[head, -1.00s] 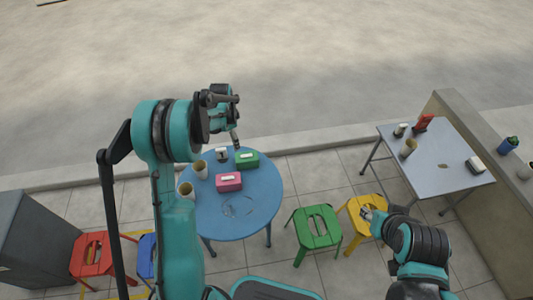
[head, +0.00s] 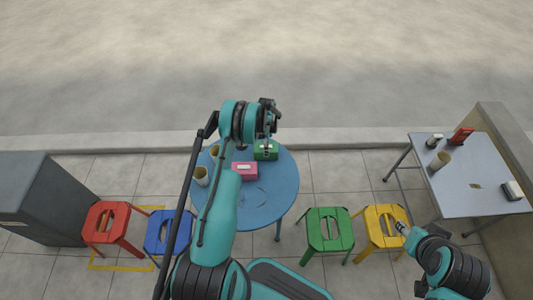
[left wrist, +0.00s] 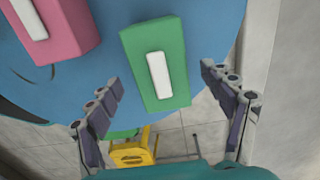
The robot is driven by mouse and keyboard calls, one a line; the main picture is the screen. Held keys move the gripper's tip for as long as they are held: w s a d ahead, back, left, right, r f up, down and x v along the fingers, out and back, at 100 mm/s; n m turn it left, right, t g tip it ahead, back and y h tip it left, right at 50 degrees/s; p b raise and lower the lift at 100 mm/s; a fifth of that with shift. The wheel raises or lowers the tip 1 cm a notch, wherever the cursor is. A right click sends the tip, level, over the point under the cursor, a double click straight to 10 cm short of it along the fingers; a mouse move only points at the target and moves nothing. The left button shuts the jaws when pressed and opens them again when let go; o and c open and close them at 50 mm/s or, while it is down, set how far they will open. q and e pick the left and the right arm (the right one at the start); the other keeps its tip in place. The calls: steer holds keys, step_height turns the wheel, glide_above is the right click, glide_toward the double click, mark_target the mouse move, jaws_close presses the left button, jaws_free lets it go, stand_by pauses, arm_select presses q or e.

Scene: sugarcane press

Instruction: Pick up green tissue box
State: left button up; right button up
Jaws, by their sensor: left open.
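The green tissue box (head: 266,154) stands at the back right of the round blue table, with a white tissue slot on top. My left gripper (head: 267,143) is above it and partly overlaps it in the head view. In the left wrist view, the green box (left wrist: 140,50) lies tilted between the two spread fingers of my open left gripper (left wrist: 160,74). Neither finger visibly touches it. My right gripper (head: 402,228) is low at the right, by the yellow stool; its jaws are too small to read.
A pink tissue box (head: 247,175) sits left of the green one on the blue table (head: 265,208), with cups (head: 201,178) at its left. Red, blue, green (head: 328,230) and yellow (head: 380,222) stools stand around. A grey table (head: 470,185) is at the right.

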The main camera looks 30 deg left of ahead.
arm_select(q)
step_height(320, 180, down, 3)
steer(key=shift+r+b, duration=0.15)
steer(key=shift+b, duration=0.2)
steer(key=shift+r, duration=0.1)
steer(key=c, duration=1.3)
